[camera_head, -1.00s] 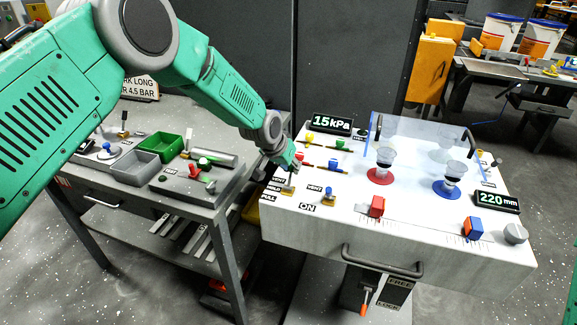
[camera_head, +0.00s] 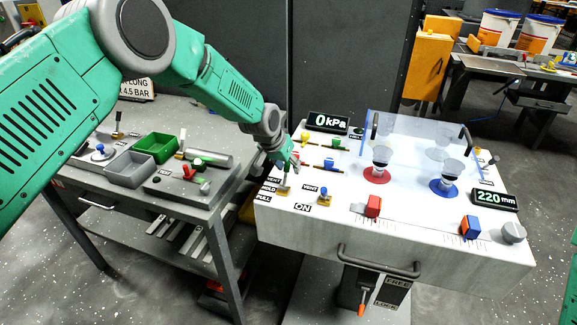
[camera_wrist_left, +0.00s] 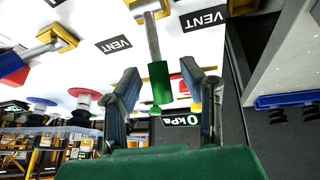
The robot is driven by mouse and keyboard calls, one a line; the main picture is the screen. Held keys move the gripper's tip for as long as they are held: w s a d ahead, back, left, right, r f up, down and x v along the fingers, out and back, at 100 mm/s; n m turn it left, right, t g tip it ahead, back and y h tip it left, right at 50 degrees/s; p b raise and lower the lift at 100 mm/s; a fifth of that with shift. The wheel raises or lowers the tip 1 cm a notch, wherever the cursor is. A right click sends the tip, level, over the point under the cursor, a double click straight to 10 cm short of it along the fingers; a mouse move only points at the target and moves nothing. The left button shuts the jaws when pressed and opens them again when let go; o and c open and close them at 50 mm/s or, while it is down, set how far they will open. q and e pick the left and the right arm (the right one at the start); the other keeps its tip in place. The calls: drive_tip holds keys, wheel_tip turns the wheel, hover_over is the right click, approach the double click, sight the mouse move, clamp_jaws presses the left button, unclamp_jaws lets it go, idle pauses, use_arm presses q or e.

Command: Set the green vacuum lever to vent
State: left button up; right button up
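The green vacuum lever (camera_head: 284,181) stands on its brass base at the left side of the white console (camera_head: 330,225), beside the VENT, HOLD and PULL labels. Its tip is near the VENT label (camera_head: 272,180). In the left wrist view, the lever's green grip (camera_wrist_left: 161,83) on a metal stem lies between the fingers of my left gripper (camera_head: 285,161), with visible gaps on both sides. The gripper is open around the lever and partly hides it in the head view. The pressure display (camera_head: 327,122) reads 0 kPa. My right gripper is not in view.
A blue-tipped lever (camera_head: 324,195) stands just right of the green one. Red (camera_head: 373,206) and blue (camera_head: 470,227) sliders and two suction cups are further right. A grey bench (camera_head: 75,170) adjoins at left.

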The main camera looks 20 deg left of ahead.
use_arm(q)
drive_tip(key=v, duration=1.1)
drive_tip(key=shift+r, duration=0.35)
drive_tip(key=shift+s+a, duration=0.1)
drive_tip(key=shift+s, duration=0.05)
